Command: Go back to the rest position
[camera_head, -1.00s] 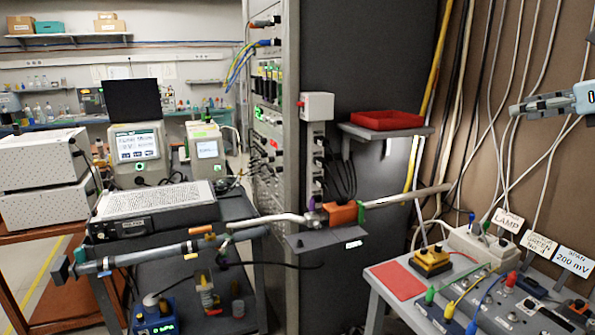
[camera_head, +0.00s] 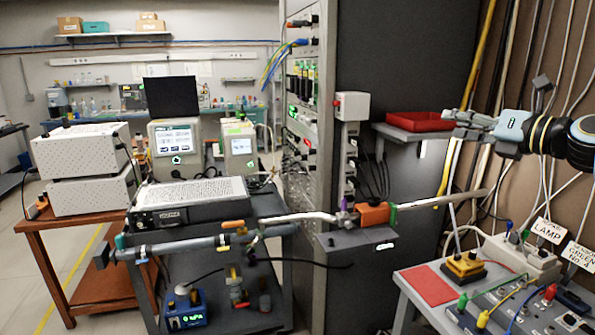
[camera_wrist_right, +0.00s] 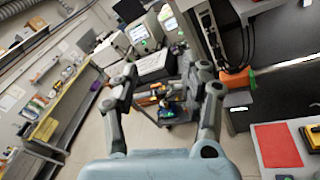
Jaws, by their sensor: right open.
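My right gripper (camera_head: 450,122) reaches in from the right in the head view, raised in front of the brown wall. Its grey fingers point left and seem near the red tray in the picture; how far apart in depth I cannot tell. In the right wrist view my right gripper (camera_wrist_right: 166,76) has its two fingers spread wide, with nothing between them but the distant cart and floor. It is open and empty. My left gripper is in neither view.
The red tray (camera_head: 420,121) sits on a grey shelf beside the dark cabinet (camera_head: 405,60). Below my right arm stands a bench with a red mat (camera_head: 429,285), a yellow box (camera_head: 464,267) and cables. A pipe with an orange valve (camera_head: 374,214) crosses the middle.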

